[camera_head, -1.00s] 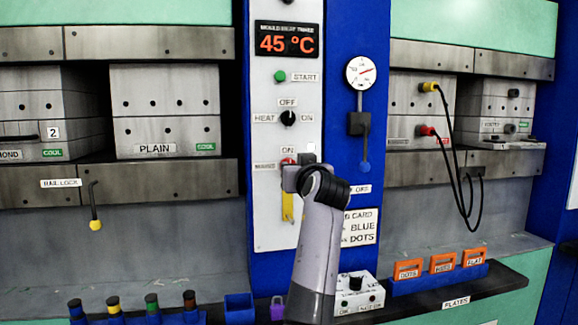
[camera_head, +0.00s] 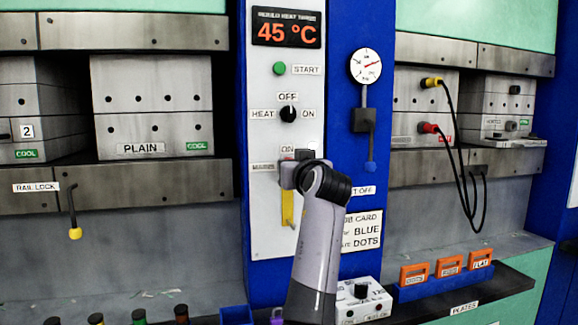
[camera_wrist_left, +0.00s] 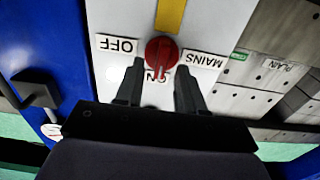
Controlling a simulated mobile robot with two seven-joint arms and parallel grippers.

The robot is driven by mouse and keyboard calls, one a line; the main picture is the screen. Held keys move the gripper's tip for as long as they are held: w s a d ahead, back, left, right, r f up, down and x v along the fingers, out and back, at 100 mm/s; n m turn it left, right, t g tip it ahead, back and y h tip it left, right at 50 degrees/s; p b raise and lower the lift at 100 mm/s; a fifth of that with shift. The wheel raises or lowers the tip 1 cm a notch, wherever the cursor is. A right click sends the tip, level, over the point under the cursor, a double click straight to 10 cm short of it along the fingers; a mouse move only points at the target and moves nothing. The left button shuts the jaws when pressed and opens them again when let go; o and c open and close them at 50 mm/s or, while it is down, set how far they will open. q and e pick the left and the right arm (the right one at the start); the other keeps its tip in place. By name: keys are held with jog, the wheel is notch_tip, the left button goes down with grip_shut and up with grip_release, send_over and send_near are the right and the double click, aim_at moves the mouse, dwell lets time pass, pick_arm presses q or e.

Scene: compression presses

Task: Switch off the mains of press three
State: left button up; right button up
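The red mains knob (camera_wrist_left: 161,53) is on the white panel (camera_wrist_left: 112,18), between the labels OFF and MAINS in the left wrist view. That view is upside down. The knob's grip runs toward the ON label, which is partly covered. My left gripper (camera_wrist_left: 157,92) is open, its two dark fingertips on either side of the grip's end, with visible gaps; I cannot tell whether they touch. In the head view my left gripper (camera_head: 303,158) is in front of the panel and hides most of the knob.
Above are a heat switch (camera_head: 288,114), a green start button (camera_head: 279,69) and a 45 °C display (camera_head: 287,27). A yellow strip (camera_head: 287,208) is below the knob. A gauge (camera_head: 366,66) and blue-tipped lever (camera_head: 371,167) are to the right. Orange plates (camera_head: 449,267) stand at lower right.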

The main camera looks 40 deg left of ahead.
pick_arm(q)
jog(key=shift+w+a, duration=0.15)
jog(key=shift+a, duration=0.05)
pick_arm(e)
jog(key=shift+w+a, duration=0.2)
jog(key=shift+a, duration=0.2)
pick_arm(q)
grip_shut()
